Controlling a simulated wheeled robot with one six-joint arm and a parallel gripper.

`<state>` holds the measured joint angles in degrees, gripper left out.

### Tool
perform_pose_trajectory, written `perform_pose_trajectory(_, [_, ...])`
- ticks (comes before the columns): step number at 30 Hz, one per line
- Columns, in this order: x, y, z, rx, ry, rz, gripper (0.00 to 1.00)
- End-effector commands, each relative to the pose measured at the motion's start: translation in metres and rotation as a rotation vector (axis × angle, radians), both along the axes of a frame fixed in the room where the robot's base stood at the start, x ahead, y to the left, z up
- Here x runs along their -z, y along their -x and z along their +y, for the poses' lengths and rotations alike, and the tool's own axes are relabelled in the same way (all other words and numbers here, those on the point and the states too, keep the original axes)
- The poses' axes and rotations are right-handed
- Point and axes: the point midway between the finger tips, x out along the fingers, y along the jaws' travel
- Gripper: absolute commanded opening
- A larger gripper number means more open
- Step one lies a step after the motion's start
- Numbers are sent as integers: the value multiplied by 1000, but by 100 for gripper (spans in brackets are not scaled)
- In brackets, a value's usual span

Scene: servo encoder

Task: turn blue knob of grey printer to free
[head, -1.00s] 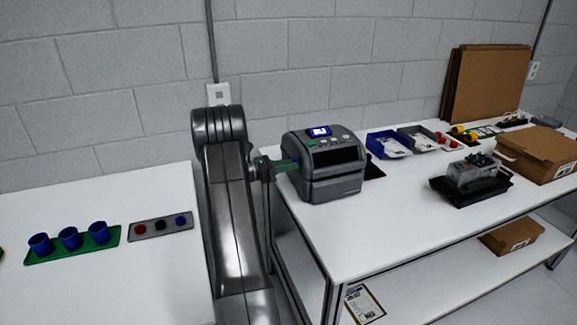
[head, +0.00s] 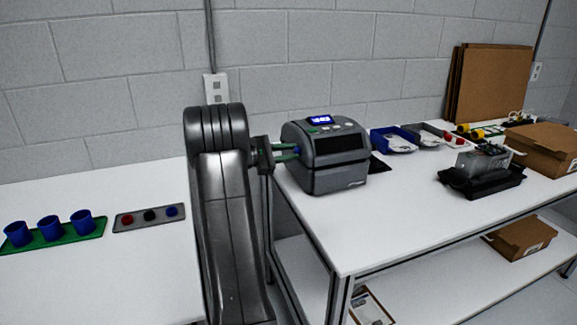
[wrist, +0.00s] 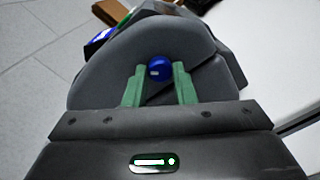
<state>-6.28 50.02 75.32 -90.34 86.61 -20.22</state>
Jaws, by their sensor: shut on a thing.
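The grey printer (head: 325,158) stands on the right-hand table, with a lit blue display on top. Its blue knob (wrist: 159,70) is on the side facing my gripper, and a white mark shows on it in the wrist view. My gripper (wrist: 159,76) has its green fingers on both sides of the knob, shut on it. In the head view, my gripper (head: 294,151) reaches the printer's left side, and only a little blue shows between the fingers. The knob's exact setting cannot be read.
A blue bin (head: 394,141) and a grey bin (head: 425,138) stand right of the printer. A black tray (head: 482,188) with a clear-topped device is farther right. The left table holds blue cups (head: 50,228) and a grey button panel (head: 150,217).

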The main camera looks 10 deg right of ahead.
Motion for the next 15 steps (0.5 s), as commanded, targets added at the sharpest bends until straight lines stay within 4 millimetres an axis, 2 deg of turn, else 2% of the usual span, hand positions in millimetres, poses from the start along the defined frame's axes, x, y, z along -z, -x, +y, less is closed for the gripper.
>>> perform_pose_trajectory(1, [7, 0, 0, -1, -9, -46, 1])
perform_pose_trajectory(15, [3, 0, 0, 0, -74, -376, 1])
